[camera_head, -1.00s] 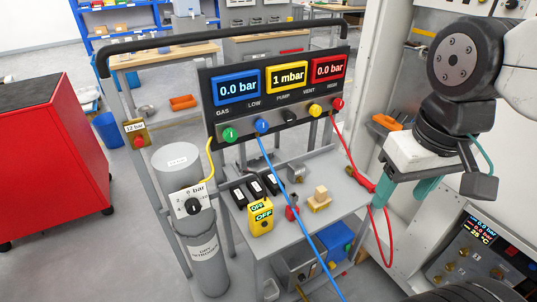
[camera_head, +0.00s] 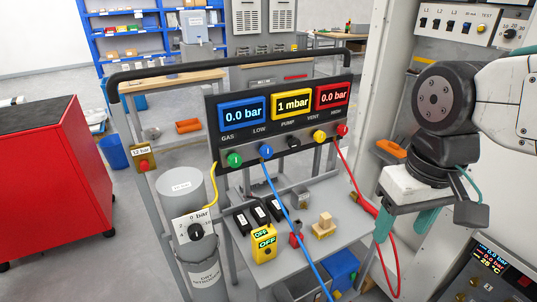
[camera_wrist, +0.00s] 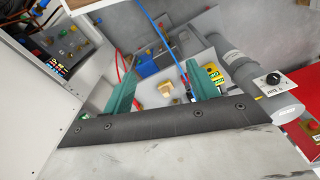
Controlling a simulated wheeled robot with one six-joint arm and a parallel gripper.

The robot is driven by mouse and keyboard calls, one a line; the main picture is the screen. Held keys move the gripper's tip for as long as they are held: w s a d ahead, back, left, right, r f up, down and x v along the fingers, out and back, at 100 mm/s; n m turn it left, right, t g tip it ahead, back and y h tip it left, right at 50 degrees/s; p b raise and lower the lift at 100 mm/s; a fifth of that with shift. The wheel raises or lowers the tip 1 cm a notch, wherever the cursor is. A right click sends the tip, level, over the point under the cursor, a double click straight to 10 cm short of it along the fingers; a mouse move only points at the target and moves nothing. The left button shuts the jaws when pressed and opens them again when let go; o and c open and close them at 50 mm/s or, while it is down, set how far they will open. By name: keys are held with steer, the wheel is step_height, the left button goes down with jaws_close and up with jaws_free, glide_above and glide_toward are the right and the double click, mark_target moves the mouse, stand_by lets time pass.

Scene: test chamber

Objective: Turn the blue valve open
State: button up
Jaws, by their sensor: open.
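The blue valve (camera_head: 266,151) is a small round blue knob under the "LOW" label on the dark gauge panel (camera_head: 290,140), with a blue hose (camera_head: 290,215) running down from it. The blue display above reads 0.0 bar. My gripper (camera_head: 402,232) hangs to the right of the panel, fingers pointing down, well apart from the valve. Its two teal fingers stand apart with nothing between them, also in the wrist view (camera_wrist: 160,72). The wrist view shows the blue hose (camera_wrist: 153,25), but I cannot make out the valve there.
Green (camera_head: 235,160), yellow (camera_head: 319,136) and red (camera_head: 342,130) knobs share the panel. A black rail (camera_head: 230,62) runs above it. A red hose (camera_head: 365,200) hangs close to my gripper. A red cabinet (camera_head: 55,170) is far left.

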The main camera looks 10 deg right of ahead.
step_height(320, 180, down, 4)
steer(key=w+g, duration=0.2)
steer(key=w, duration=0.1)
steer(key=t+y, duration=0.6)
steer(key=t, duration=1.3)
glide_toward(268, 153)
steer(key=w, duration=0.2)
steer(key=x, duration=0.7)
steer(key=shift+w+a, duration=0.1)
steer(key=shift+a, duration=0.25)
steer(key=c, duration=1)
